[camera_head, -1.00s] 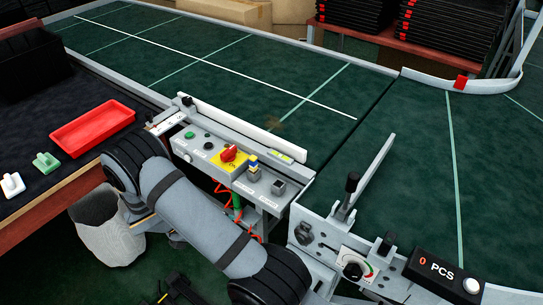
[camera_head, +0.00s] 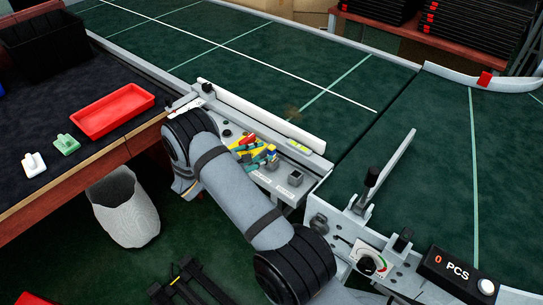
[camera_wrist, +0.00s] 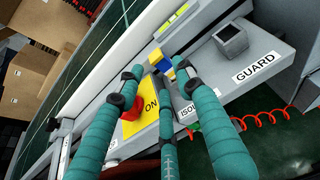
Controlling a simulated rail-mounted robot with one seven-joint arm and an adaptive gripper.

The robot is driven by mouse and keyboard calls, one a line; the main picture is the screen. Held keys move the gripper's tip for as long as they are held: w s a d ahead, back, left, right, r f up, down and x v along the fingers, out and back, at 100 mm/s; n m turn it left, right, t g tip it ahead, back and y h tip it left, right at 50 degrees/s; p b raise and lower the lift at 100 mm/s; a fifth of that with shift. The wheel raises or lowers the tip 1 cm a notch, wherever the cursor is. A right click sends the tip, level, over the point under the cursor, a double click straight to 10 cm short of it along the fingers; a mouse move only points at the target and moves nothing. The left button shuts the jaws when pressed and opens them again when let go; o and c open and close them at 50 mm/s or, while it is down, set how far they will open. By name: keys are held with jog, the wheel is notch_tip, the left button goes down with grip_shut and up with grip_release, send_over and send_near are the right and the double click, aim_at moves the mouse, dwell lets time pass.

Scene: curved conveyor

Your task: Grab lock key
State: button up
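A red rotary switch (camera_wrist: 130,107) on a yellow ON plate sits close to the left finger. A white rail (camera_head: 262,115) runs behind the panel. A red tray (camera_head: 113,110) lies on the left table.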

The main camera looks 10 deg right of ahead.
aim_at(268, 152)
jog(key=x, duration=0.3)
jog(key=shift+w+d+f, duration=0.15)
jog(key=shift+d+f, duration=0.05)
jog(key=shift+d, duration=0.15)
jog(key=shift+c, duration=1)
grip_shut()
